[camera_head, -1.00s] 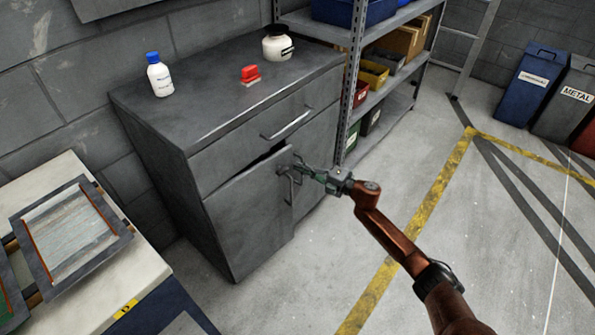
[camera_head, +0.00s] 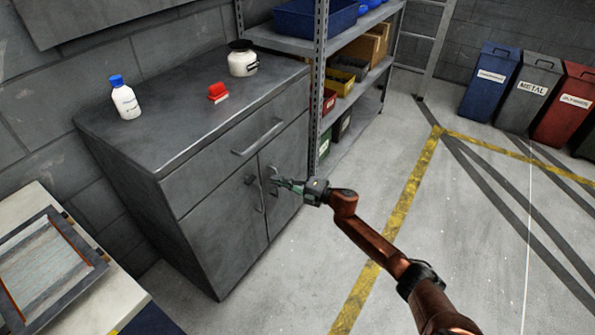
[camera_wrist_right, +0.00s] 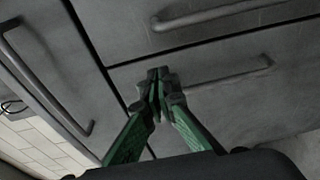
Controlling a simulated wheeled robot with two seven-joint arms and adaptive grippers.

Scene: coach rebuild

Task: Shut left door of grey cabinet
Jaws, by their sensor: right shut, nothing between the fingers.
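The grey cabinet (camera_head: 165,205) stands against the wall in the head view. Its left door (camera_head: 222,235) is flush with the front, with only a thin seam beside the right door (camera_head: 288,180). The left door's handle (camera_head: 257,194) is just left of my right gripper (camera_head: 283,183). The gripper is shut and empty, in front of the handles near the seam. In the wrist view, the closed fingers (camera_wrist_right: 160,78) are in front of the left door (camera_wrist_right: 270,100), near its handle (camera_wrist_right: 215,77); contact is unclear. My left gripper is out of view.
The cabinet's drawer (camera_head: 235,140) is shut. A blue-capped bottle (camera_head: 125,100), a red object (camera_head: 217,93) and a white jar (camera_head: 242,62) stand on top. Metal shelving (camera_head: 320,85) is close on the right. Open floor (camera_head: 470,225) lies right of my arm.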

